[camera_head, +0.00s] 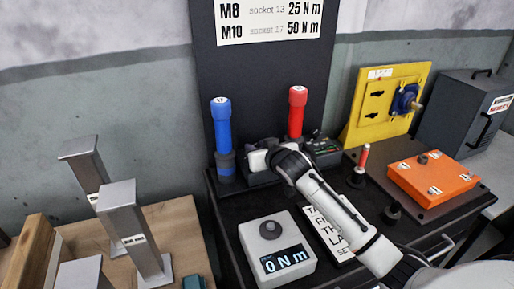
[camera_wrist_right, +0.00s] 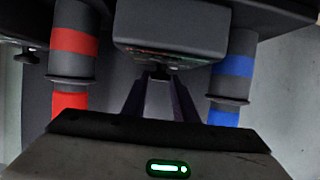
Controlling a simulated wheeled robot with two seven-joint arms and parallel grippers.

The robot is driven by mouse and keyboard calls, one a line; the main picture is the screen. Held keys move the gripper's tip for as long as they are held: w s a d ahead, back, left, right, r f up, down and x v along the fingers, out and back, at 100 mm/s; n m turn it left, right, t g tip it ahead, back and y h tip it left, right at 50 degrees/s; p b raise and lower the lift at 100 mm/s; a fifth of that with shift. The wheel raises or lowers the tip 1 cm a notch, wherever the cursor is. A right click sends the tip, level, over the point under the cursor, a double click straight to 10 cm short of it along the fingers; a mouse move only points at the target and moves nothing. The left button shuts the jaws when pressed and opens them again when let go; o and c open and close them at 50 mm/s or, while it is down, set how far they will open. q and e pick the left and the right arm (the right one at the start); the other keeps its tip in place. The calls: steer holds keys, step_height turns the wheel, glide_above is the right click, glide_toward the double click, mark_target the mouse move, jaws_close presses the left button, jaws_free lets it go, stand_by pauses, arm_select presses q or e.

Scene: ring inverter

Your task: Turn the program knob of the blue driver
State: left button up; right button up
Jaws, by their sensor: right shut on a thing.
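The blue driver (camera_head: 222,125) stands upright in a dark holder at the back left of the bench. It also shows in the right wrist view (camera_wrist_right: 232,68), at the right. My right gripper (camera_head: 258,160) is just right of its base, at a dark box (camera_wrist_right: 170,30) between the blue and red drivers. In the right wrist view the fingers of this gripper (camera_wrist_right: 158,80) converge on a small dark knob (camera_wrist_right: 159,73) at the box's edge and are shut on it. The knob's marks are hidden. My left gripper is not in view.
A red driver (camera_head: 297,112) stands right of my gripper, beside a box with coloured lights (camera_head: 322,146). A white meter reading 0 N m (camera_head: 277,245) is in front. An orange plate (camera_head: 434,178) and yellow stand (camera_head: 385,105) are right; metal posts (camera_head: 128,225) stand left.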

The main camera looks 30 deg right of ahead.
steer(key=shift+d, duration=0.1)
steer(key=shift+d+n+y, duration=0.15)
steer(key=shift+n+y, duration=0.45)
steer(key=shift+y, duration=0.1)
steer(key=shift+d+n+y, duration=0.15)
steer(key=shift+n+y, duration=0.45)
steer(key=shift+y, duration=0.1)
steer(key=shift+d+f+n+y+b, duration=0.1)
steer(key=shift+d+n+y+b, duration=0.05)
steer(key=shift+n+y+b, duration=0.4)
steer(key=n+y+b, duration=0.1)
steer(key=b, duration=0.2)
steer(key=n+y+b, duration=0.1)
steer(key=b, duration=0.2)
steer(key=shift+d+f+y, duration=0.1)
steer(key=shift+d+y, duration=0.15)
steer(key=shift+y, duration=0.1)
steer(key=shift+n+b, duration=0.25)
steer(key=shift+b, duration=0.25)
steer(key=shift+r+y+b, duration=0.2)
steer(key=shift+y+b, duration=0.1)
steer(key=shift+b, duration=0.15)
